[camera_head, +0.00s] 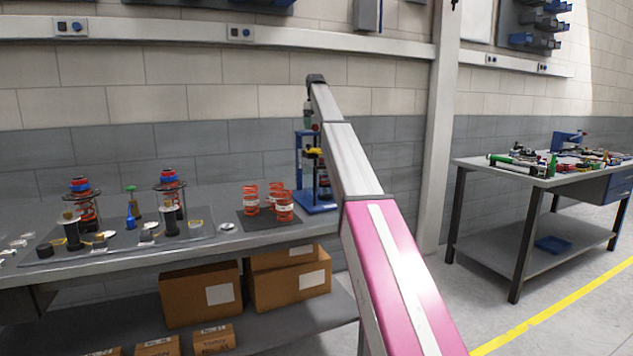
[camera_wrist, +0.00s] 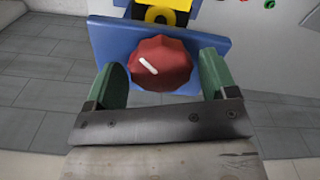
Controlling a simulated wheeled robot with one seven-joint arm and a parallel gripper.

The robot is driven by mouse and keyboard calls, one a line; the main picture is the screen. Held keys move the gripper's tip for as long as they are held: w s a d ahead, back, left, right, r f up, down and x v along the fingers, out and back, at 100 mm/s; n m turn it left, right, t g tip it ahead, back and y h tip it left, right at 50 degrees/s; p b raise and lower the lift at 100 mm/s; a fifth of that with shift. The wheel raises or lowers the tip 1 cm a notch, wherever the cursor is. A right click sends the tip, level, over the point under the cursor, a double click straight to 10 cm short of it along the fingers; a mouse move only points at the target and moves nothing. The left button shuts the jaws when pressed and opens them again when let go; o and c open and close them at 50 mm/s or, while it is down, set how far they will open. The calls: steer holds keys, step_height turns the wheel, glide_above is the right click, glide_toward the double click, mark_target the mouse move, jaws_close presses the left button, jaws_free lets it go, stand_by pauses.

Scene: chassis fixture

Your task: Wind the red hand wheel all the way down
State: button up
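The red hand wheel (camera_wrist: 160,70), with a white mark line pointing to the upper left, sits over a blue plate (camera_wrist: 108,38) in the wrist view. A yellow part (camera_wrist: 178,17) shows beyond the plate. My gripper (camera_wrist: 162,62) is open, with its green fingers on either side of the wheel. A narrow gap shows at the right finger; whether the left finger touches the wheel I cannot tell. In the head view the blue press-like fixture (camera_head: 317,206) stands at the bench's far right end, with my gripper (camera_head: 308,114) above it. My arm partly hides it, and the wheel is not clearly visible there.
Red-orange coil springs (camera_head: 283,206) stand on a dark mat left of the fixture. Assemblies with springs and small parts stand further left on the bench (camera_head: 255,239). A wall is behind. A second table (camera_head: 480,164) with tools stands at the right.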

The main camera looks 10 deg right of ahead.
steer(key=m, duration=2.5)
steer(key=shift+s, duration=0.15)
steer(key=n, duration=3.2)
steer(key=shift+n, duration=0.3)
steer(key=n, duration=1.3)
steer(key=shift+n, duration=0.3)
steer(key=n, duration=0.6)
